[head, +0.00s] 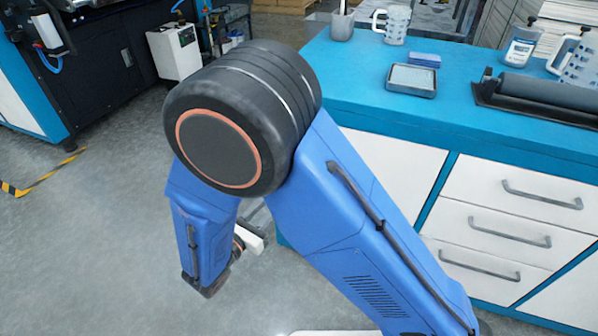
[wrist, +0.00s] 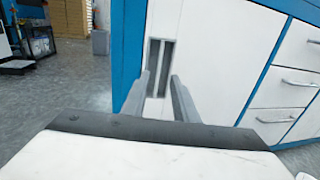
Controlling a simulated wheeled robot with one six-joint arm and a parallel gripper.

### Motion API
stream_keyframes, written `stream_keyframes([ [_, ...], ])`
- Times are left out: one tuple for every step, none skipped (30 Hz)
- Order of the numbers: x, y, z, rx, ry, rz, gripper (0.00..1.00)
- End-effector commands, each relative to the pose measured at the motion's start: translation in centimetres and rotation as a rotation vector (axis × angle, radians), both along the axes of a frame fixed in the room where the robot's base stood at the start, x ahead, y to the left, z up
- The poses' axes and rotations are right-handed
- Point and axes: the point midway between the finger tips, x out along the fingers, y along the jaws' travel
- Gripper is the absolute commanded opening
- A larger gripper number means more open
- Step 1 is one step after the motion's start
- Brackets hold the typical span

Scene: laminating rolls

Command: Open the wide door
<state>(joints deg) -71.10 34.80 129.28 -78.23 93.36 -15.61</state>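The wide door is a plain white panel (head: 397,168) under the blue counter, left of the drawers in the head view, and partly hidden behind my arm. In the wrist view the door (wrist: 222,50) fills the middle, with a grey upright handle (wrist: 153,55) near its left edge. My gripper (wrist: 160,86) is open, its two fingers apart and pointing at the handle's lower part. The handle lies ahead between the fingertips; I cannot tell whether they touch it. In the head view the gripper is mostly hidden behind my arm.
Drawers with bar handles (head: 507,235) are right of the door. The blue countertop (head: 455,115) bears a tray (head: 411,80), a roller (head: 545,91), mugs and a jar. Open grey floor (head: 90,240) lies left of the cabinet.

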Motion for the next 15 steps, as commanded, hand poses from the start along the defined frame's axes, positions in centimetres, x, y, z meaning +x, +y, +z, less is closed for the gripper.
stream_keyframes([
  [0.7, -0.5, 0.0, 0.000, 0.000, -0.003, 0.27],
  [1.1, -0.8, 0.0, 0.000, 0.000, -0.003, 0.27],
  [1.6, -1.1, 0.0, 0.000, 0.000, -0.004, 0.27],
  [2.0, -1.3, 0.0, 0.000, 0.000, -0.004, 0.27],
  [2.5, -1.6, 0.0, 0.000, 0.000, -0.004, 0.27],
  [3.0, -1.9, 0.0, 0.000, 0.000, -0.004, 0.27],
  [3.4, -2.2, 0.0, 0.000, 0.000, -0.004, 0.27],
  [3.8, -2.5, 0.0, -0.001, 0.001, -0.004, 0.27],
  [4.4, -2.8, 0.0, 0.000, 0.000, -0.004, 0.27],
  [4.8, -3.0, 0.0, 0.001, 0.001, -0.004, 0.27],
  [5.2, -3.3, 0.0, 0.000, 0.001, -0.005, 0.27],
  [5.7, -3.6, 0.0, 0.000, 0.001, -0.004, 0.27],
  [6.1, -3.9, 0.0, 0.000, 0.001, -0.004, 0.27],
  [6.5, -4.1, 0.0, 0.001, 0.001, -0.005, 0.27],
  [7.1, -4.4, 0.0, 0.000, 0.000, -0.004, 0.27],
])
